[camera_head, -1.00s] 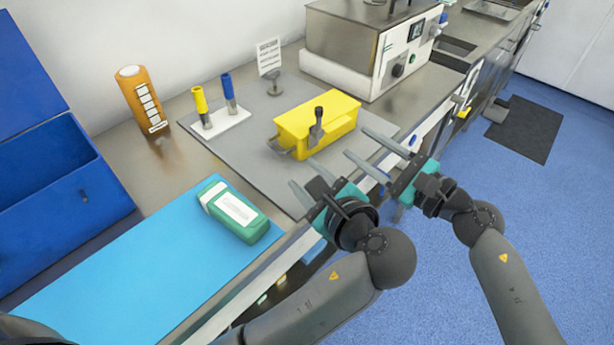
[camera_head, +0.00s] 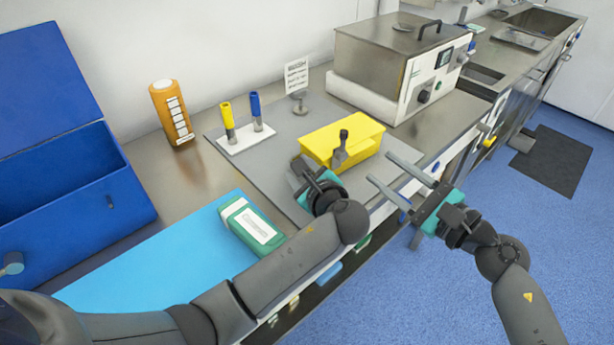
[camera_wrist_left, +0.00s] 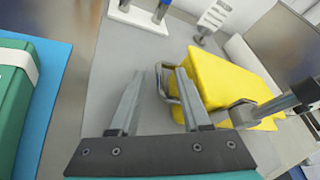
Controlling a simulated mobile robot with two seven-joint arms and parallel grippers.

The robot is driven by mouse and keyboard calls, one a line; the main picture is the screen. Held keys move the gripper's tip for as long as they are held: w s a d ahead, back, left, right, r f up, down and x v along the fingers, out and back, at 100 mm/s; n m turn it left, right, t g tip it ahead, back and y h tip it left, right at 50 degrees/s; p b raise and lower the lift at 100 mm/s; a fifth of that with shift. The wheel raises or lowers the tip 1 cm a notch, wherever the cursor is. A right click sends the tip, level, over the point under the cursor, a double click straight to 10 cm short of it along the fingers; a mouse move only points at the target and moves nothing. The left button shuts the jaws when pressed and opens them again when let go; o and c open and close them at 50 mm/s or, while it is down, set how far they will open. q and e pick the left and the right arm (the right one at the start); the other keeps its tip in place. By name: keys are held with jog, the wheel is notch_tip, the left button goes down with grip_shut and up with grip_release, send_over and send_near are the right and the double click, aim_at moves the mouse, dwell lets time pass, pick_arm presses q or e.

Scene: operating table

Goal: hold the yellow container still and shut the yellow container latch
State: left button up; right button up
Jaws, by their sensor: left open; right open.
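The yellow container (camera_head: 358,139) sits on the grey mat with its lid down. A dark upright lever with a grey base, seemingly the latch (camera_head: 342,146), stands on its front side; it also shows in the left wrist view (camera_wrist_left: 243,112). A grey loop handle (camera_wrist_left: 173,84) is on the container's left end. My left gripper (camera_wrist_left: 160,73) is open, its right finger in front of this handle; I cannot tell whether they touch. In the head view its wrist partly hides its fingers. My right gripper (camera_head: 379,166) is open and empty, right of the container by the counter edge.
A white rack (camera_head: 246,138) with yellow and blue tubes and an orange bottle (camera_head: 171,113) stand behind left. A green box (camera_head: 250,226) lies on the blue mat (camera_head: 150,270). A steel device (camera_head: 395,75) stands behind the container. A blue bin (camera_head: 70,190) is far left.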

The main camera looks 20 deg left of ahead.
pick_arm(q)
jog(key=shift+w+a+f, duration=0.1)
jog(key=shift+w+a, duration=0.2)
grip_shut()
jog(key=shift+s+f, duration=0.1)
dwell(2.8)
